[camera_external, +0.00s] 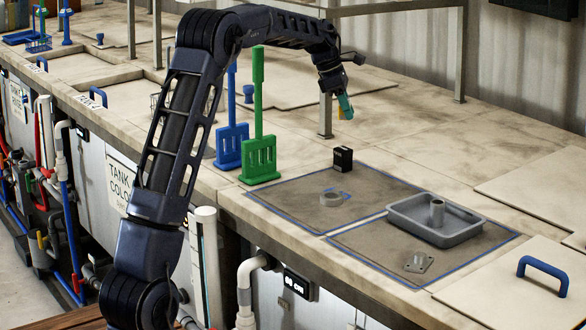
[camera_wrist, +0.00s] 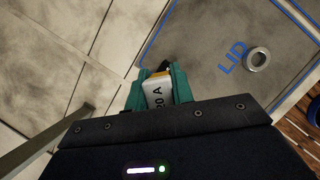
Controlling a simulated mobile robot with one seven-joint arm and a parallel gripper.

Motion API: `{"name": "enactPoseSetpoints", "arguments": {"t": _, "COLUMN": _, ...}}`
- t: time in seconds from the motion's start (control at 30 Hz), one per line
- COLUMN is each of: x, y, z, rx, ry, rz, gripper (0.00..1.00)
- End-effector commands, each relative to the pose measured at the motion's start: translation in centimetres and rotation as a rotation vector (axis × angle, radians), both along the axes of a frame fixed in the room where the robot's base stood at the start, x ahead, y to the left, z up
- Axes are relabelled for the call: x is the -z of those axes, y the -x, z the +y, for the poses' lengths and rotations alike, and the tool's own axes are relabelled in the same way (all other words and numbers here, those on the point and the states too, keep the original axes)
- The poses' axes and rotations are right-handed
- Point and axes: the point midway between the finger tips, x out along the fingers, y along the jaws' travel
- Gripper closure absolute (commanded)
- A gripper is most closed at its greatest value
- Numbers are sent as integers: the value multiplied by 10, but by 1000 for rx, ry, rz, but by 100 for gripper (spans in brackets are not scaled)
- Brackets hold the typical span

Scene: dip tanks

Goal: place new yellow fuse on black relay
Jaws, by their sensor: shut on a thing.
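My gripper (camera_external: 345,104) is raised above the worktop, with its teal fingers shut on the yellow fuse (camera_external: 345,112). In the wrist view the fuse (camera_wrist: 159,92) sits between the teal fingers (camera_wrist: 158,90); its pale face carries dark lettering ending in "0 A", and a yellow edge shows at its far end. The black relay (camera_external: 343,158) is a small dark block standing on the worktop, below the gripper and apart from the fuse.
A grey ring (camera_external: 331,198) lies on the blue-outlined panel in front. A grey tray (camera_external: 408,222) with a post and a small metal plate (camera_external: 418,262) are at right. Worktop behind the relay is clear.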

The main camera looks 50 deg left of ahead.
Motion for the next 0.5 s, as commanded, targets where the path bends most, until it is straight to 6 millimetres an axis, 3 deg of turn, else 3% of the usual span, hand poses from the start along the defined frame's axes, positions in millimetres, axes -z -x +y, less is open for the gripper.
{"name": "enactPoseSetpoints", "arguments": {"t": 0.2, "x": 33, "y": 0, "z": 0, "rx": 0, "ry": 2, "rz": 2, "gripper": 100}}
{"name": "enactPoseSetpoints", "arguments": {"t": 0.5, "x": 53, "y": 0, "z": 0, "rx": 0, "ry": 2, "rz": 2, "gripper": 100}}
